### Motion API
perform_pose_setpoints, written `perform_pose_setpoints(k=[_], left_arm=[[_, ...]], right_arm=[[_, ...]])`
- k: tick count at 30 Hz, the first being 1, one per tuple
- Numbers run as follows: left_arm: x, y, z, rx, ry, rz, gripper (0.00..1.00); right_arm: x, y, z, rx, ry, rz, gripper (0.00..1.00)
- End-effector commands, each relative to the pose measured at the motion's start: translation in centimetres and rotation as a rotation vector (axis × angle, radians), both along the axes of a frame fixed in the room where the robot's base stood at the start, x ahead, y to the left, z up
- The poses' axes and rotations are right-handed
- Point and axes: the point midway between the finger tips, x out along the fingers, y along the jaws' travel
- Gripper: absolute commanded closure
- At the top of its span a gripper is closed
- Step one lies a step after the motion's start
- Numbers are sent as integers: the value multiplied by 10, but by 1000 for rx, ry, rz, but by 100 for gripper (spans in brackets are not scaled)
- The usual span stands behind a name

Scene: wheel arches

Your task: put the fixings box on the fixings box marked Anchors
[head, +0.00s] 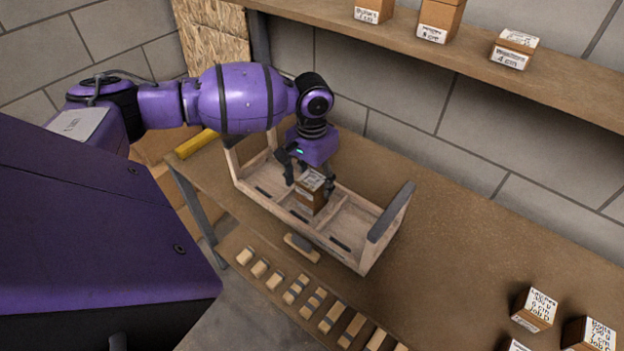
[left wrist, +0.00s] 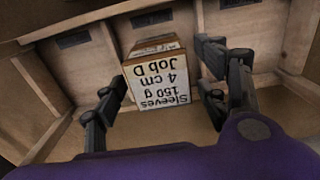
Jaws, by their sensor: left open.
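A small brown fixings box (head: 311,197) with a white label stands in an open wooden tote (head: 345,258) on the bench. In the left wrist view the box (left wrist: 160,85) reads "Sleeves 150 g 4 cm Job D". My left gripper (head: 309,180) is over the tote, with its fingers on either side of this box. In the left wrist view the left gripper (left wrist: 160,92) is open, with gaps to the box. Similar boxes stand at the bench's right end (head: 535,309) and on the shelf; I cannot surely read "Anchors" on any. My right gripper is out of view.
The shelf (head: 450,50) runs above the back of the bench, with several labelled boxes such as this one (head: 513,49). The tote's walls and dividers surround the gripper. Several small wooden pieces (head: 330,316) lie along the front.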

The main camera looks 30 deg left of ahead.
Motion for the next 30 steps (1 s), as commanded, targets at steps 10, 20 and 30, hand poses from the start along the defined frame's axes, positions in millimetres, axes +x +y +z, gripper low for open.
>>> perform_pose_setpoints(k=[10, 20, 30], left_arm=[[1, 0, 58, 0, -6, 0, 33], [1, 0, 114, 1, -2, 0, 33], [0, 0, 122, 0, 1, 0, 33]], right_arm=[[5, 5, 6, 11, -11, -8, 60], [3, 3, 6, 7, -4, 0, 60], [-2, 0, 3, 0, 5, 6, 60]])
